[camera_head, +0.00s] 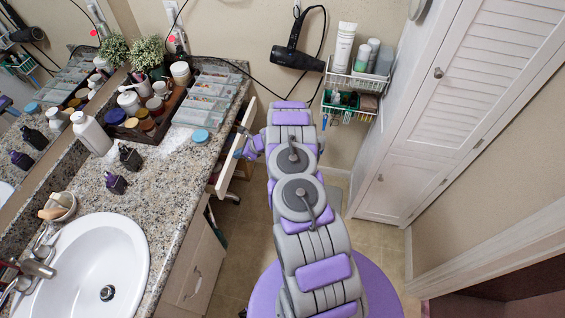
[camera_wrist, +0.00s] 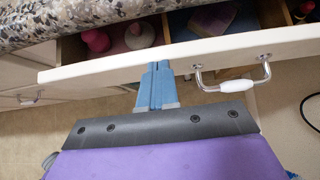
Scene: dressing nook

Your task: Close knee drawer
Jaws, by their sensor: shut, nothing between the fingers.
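The knee drawer stands partly open under the counter; its white front (camera_wrist: 225,50) crosses the wrist view, with a metal and white handle (camera_wrist: 235,84) on its outer face. In the head view the drawer front (camera_head: 228,165) juts out from the counter's right side. My gripper (camera_wrist: 157,68) has its blue fingers shut and empty, left of the handle and against or very near the drawer front; I cannot tell if they touch. In the head view the gripper (camera_head: 239,154) is at the drawer's outer side. Inside the drawer a pink item (camera_wrist: 97,40) and other small items show.
The granite counter (camera_head: 175,205) holds bottles, trays and a sink (camera_head: 95,265) on the left. A hair dryer (camera_head: 297,58) and wire rack (camera_head: 355,85) hang on the far wall. A white louvred cabinet (camera_head: 430,110) stands at right. Some floor is clear beside the cabinet.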

